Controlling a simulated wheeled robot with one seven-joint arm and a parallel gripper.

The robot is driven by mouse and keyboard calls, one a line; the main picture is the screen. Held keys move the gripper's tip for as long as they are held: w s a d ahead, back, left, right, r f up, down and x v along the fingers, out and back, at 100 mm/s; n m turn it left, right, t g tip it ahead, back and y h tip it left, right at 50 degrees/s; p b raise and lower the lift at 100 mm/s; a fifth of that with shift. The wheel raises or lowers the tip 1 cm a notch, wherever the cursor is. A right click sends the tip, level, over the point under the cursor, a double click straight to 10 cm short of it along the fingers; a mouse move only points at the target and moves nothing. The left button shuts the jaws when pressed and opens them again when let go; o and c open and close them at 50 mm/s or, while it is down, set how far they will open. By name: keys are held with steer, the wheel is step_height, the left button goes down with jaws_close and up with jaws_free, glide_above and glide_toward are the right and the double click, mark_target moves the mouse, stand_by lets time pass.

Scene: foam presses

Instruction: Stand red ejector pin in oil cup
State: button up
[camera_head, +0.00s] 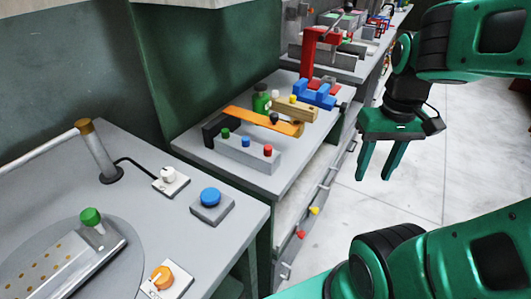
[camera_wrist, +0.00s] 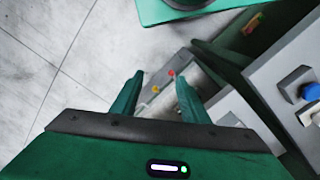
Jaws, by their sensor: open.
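My gripper (camera_head: 376,172) is open and empty, pointing down over the floor right of the workbench. Its two fingers also show apart in the wrist view (camera_wrist: 160,80). A red-topped pin (camera_head: 268,150) stands upright at the right end of a grey block (camera_head: 247,156), in a row with a green-topped and a blue-topped pin. I take it for the red ejector pin. My gripper is well to the right of it, not touching. A small green round container (camera_head: 261,100) stands behind the block; I cannot tell whether it is the oil cup.
An orange bar (camera_head: 262,120) and a wooden block (camera_head: 295,109) lie behind the grey block. A red and blue press (camera_head: 315,90) stands farther back. A blue button (camera_head: 210,197) is on the nearer bench. Floor on the right is clear.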

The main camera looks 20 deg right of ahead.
steer(key=w+a+r+n, duration=0.2)
steer(key=w+r+n, duration=0.1)
steer(key=w+n, duration=0.35)
step_height(320, 180, up, 3)
steer(key=n, duration=1.6)
glide_above(268, 147)
step_height(268, 147, down, 10)
steer(key=shift+w, duration=0.1)
jaws_close()
